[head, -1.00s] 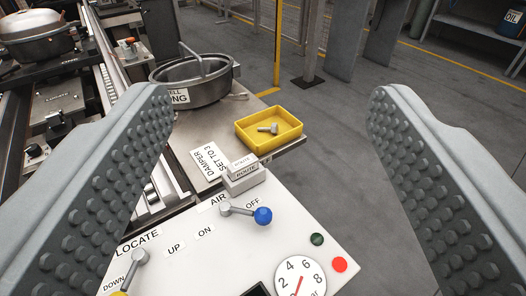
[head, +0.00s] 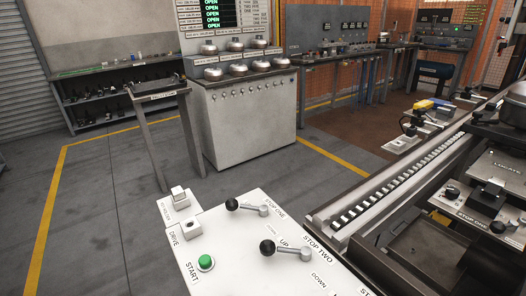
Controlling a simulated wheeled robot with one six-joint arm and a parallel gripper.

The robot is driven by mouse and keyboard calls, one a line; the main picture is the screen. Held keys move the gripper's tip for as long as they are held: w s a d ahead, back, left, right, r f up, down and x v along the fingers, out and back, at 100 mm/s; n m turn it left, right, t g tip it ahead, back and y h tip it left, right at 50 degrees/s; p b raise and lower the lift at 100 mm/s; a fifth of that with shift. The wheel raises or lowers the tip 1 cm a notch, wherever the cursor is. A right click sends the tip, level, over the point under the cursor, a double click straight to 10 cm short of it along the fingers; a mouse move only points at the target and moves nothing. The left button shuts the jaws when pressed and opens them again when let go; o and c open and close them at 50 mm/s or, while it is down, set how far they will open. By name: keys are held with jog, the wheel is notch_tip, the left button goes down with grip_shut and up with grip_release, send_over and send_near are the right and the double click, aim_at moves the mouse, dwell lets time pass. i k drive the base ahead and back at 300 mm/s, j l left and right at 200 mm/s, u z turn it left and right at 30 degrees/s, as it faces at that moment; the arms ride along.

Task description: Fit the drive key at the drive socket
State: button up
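My gripper is not in view now. The white control panel (head: 235,250) fills the lower middle. A small pale block (head: 193,230) sits at its left corner beside the printed word DRIVE; I take this to be the drive socket, but cannot make out its opening. A second pale block (head: 179,194) stands just behind it on a small plate whose label I cannot read. I cannot tell whether either block is or holds the drive key.
The panel has two black-knobbed levers (head: 267,248) and a green START button (head: 205,262). A roller conveyor (head: 385,190) runs along the right. A grey cabinet (head: 245,120) stands behind. The floor at left (head: 100,200) is clear.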

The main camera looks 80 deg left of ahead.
aim_at(179, 193)
jog(key=u, duration=2.6)
jog(key=k+j+z, duration=0.1)
jog(key=k+z, duration=0.15)
jog(key=z, duration=0.2)
jog(key=k+z, duration=0.3)
jog(key=z, duration=0.15)
jog(key=k+l+z, duration=0.15)
jog(key=z, duration=0.25)
jog(key=k+l+u, duration=0.1)
jog(key=l+u, duration=0.15)
jog(key=l, duration=0.15)
jog(key=j+z, duration=0.4)
jog(key=j, duration=0.2)
jog(key=j+z, duration=0.35)
jog(key=j, duration=0.25)
jog(key=k, duration=0.65)
